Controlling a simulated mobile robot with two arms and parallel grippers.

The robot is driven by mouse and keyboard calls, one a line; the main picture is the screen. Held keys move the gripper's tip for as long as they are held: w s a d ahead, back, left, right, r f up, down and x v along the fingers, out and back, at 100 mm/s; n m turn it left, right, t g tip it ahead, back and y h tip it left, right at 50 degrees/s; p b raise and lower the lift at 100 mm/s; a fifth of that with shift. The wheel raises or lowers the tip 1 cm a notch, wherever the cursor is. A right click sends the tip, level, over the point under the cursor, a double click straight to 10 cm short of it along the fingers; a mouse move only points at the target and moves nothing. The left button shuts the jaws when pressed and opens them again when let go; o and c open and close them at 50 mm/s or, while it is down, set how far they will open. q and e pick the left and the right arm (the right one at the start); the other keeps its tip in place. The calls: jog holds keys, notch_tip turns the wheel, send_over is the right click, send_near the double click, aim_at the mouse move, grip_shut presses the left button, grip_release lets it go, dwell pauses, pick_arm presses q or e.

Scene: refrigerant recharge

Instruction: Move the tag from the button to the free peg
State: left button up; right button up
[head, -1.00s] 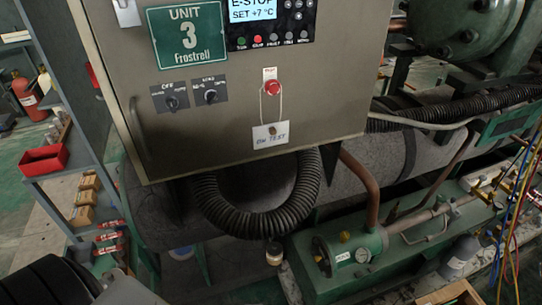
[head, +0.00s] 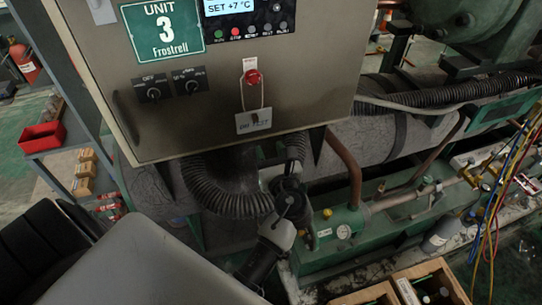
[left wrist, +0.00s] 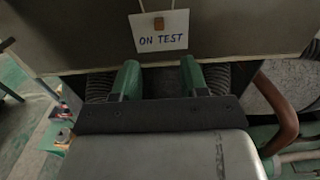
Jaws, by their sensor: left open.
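The white tag (head: 253,121), lettered "ON TEST", hangs on a pale cord looped over the red button (head: 252,77) on the front of the grey cabinet. A small brownish block (left wrist: 159,22) shows at the tag's upper middle in the left wrist view; I cannot tell whether it is a clip or a peg. My left gripper (head: 283,165) is just below the tag and the cabinet's lower edge. In the left wrist view its two green fingers (left wrist: 160,78) are apart and empty, pointing toward the tag. No clearly free peg shows. My right gripper is not in view.
Two rotary switches (head: 171,87) sit left of the button, below the Unit 3 sign (head: 162,31). A black corrugated hose (head: 225,195) hangs under the cabinet near my left gripper. A copper pipe (head: 345,165) stands to the right. A wooden crate (head: 395,277) is at the bottom.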

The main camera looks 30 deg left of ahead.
pick_arm(q)
jog(key=b, duration=0.1)
send_near(256, 120)
jog(key=x, duration=0.9)
jog(key=shift+p, duration=0.3)
grip_shut()
jog(key=shift+r+p, duration=1.55)
jog(key=shift+p, duration=0.4)
jog(key=shift+s, duration=0.1)
